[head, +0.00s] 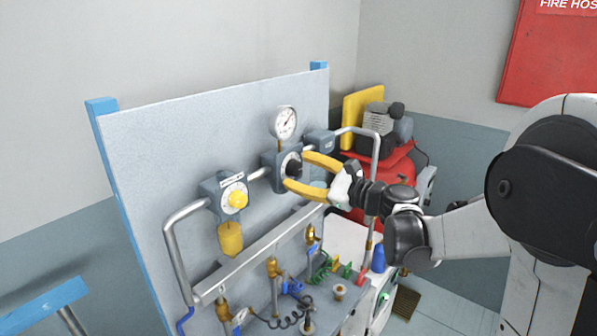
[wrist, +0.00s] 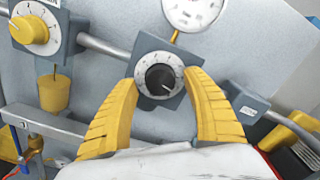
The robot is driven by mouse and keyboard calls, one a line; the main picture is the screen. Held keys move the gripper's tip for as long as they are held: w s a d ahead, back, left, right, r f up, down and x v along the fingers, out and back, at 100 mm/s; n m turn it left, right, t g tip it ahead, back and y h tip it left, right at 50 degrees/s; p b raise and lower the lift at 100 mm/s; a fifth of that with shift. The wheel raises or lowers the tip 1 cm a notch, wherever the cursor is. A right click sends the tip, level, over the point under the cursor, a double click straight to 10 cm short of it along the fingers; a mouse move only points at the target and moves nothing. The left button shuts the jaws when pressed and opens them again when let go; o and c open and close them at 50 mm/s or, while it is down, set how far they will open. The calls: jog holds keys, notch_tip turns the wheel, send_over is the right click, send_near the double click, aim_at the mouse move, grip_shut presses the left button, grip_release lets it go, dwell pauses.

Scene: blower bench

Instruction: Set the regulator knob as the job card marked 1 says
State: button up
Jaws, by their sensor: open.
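The regulator knob (wrist: 160,80) is black with a white pointer line, on a white numbered dial in a grey square housing (wrist: 146,46). In the wrist view the pointer seems to aim to the lower right; the dial figures are too small to read. In the head view the knob (head: 294,168) sits right of centre on the panel, below a round gauge (head: 284,122). My gripper (wrist: 160,80) has two yellow fingers, open, one on each side of the knob and apart from it. In the head view my gripper (head: 304,170) is at the housing. No job card is readable.
A yellow knob (head: 236,198) on a second grey housing is to the left, with a yellow bowl (head: 230,238) below. A grey pipe (head: 182,254) runs along the panel. Brass valves (head: 273,267) stand below. A red machine (head: 380,178) is behind, right.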

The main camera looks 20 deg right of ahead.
jog(key=shift+w+a, duration=0.1)
jog(key=shift+w, duration=0.1)
jog(key=c, duration=1.2)
jog(key=n+b, duration=0.1)
jog(key=n, duration=0.5)
jog(key=shift+n, duration=0.3)
jog(key=n, duration=0.6)
jog(key=shift+r+b, duration=0.1)
jog(key=shift+b, duration=0.2)
jog(key=shift+n, duration=0.4)
jog(key=o, duration=1.2)
